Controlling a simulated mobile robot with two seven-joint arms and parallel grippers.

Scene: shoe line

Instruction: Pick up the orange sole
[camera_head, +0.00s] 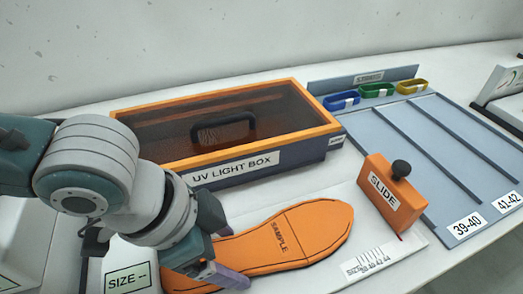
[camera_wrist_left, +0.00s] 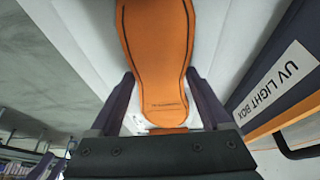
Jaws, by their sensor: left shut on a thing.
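The orange sole (camera_head: 305,233), marked SAMPLE, lies at the front middle of the table with its broad end to the right. My left gripper (camera_head: 222,254) is shut on the narrower left end, with a dark finger on each side. The left wrist view shows the sole (camera_wrist_left: 157,50) running between the two fingers of the gripper (camera_wrist_left: 163,88). Part of the left end is hidden by the gripper in the head view. I cannot tell whether the sole is lifted off the surface. My right gripper is not in view.
The UV light box (camera_head: 235,175) stands just behind the sole. An orange slide block (camera_head: 382,203) with a dark knob is at the right, by a size scale (camera_head: 385,259). A grey-blue laned board (camera_head: 420,150) and several coloured rings are beyond. A SIZE sign (camera_head: 128,279) is at front left.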

